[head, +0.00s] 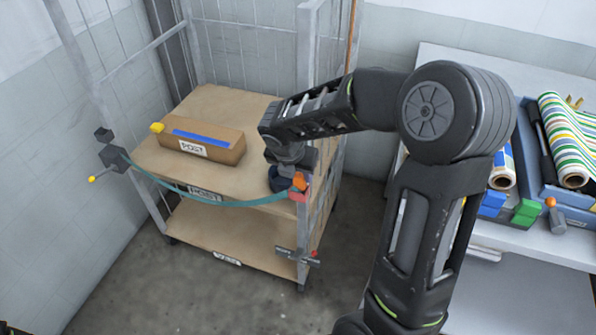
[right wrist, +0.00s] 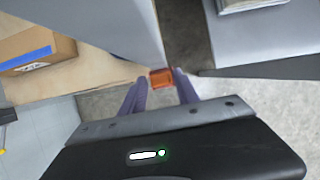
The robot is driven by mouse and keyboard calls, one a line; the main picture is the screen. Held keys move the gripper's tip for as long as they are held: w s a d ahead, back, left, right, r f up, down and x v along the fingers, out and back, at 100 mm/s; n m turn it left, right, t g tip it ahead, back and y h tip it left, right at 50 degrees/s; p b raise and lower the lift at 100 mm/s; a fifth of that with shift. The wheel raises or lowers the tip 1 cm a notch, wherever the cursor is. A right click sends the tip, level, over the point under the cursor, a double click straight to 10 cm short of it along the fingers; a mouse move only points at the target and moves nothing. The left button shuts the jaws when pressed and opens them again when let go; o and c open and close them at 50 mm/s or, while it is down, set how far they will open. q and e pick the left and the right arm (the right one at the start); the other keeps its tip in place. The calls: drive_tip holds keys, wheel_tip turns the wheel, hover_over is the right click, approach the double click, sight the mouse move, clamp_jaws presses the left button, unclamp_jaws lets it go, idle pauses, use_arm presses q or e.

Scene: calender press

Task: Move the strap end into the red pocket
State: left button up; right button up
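The teal strap (head: 225,203) hangs in a shallow sag across the trolley front, from a dark fitting (head: 115,158) on the left post to the right post. Its orange end (head: 300,182) is at my right gripper (head: 287,182). In the right wrist view the orange end (right wrist: 161,78) fills the space between the fingertips (right wrist: 161,82), which look closed on it. A red piece, apparently the red pocket (head: 299,196), shows just below the orange end at the right post. Whether they touch is unclear. My left gripper is not in view.
A brown parcel (head: 201,142) with blue tape lies on the trolley's upper shelf (head: 232,103). A dark latch (head: 297,256) sits lower on the right post. A table (head: 437,66) with striped rolls (head: 568,140) stands at right. Floor in front of the trolley is clear.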

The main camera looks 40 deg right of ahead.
drive_tip(key=shift+o, duration=1.3)
drive_tip(key=v, duration=0.8)
drive_tip(key=shift+d+f, duration=0.1)
